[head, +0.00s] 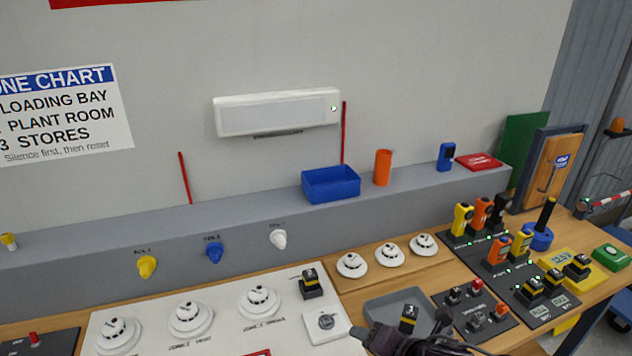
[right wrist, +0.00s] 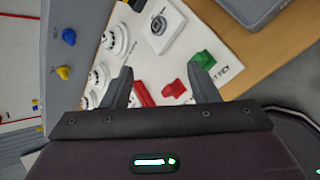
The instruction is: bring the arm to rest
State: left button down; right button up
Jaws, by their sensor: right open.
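My right gripper (head: 405,338) shows as dark parts at the bottom of the head view, in front of the grey tray. In the right wrist view, my right gripper (right wrist: 162,88) has its two grey fingers spread wide, with no object held between them. Beyond the fingers lies the white panel (right wrist: 190,50) with a red piece (right wrist: 142,94), another red piece (right wrist: 174,89) and a green piece (right wrist: 203,60). My left gripper is in neither view.
A grey tray (head: 385,307) and a yellow-and-black block (head: 408,316) are close to my right gripper. White detectors (head: 190,318) stand on the panel to the left. Several handheld devices (head: 462,218) stand at right. A blue bin (head: 331,184) sits on the ledge.

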jog(key=s+d+f+m+g+h, duration=0.2)
jog(key=s+d+m, duration=0.35)
jog(key=m, duration=0.85)
jog(key=s+d+f+m+g+h, duration=0.25)
jog(key=s+m, duration=0.65)
jog(key=m, duration=0.5)
notch_tip(320, 180, down, 32)
jog(key=s+g+b, duration=0.2)
jog(key=b, duration=0.1)
jog(key=s+d+f+b, duration=0.1)
jog(key=s+d+f, duration=0.1)
jog(key=s+f, duration=0.8)
jog(key=s+d+f+b, duration=0.1)
jog(key=s+d+f, duration=0.1)
jog(key=s+f, duration=0.8)
jog(key=shift+d+f+g, duration=0.2)
jog(key=shift+f+g, duration=0.25)
jog(key=shift+f, duration=0.3)
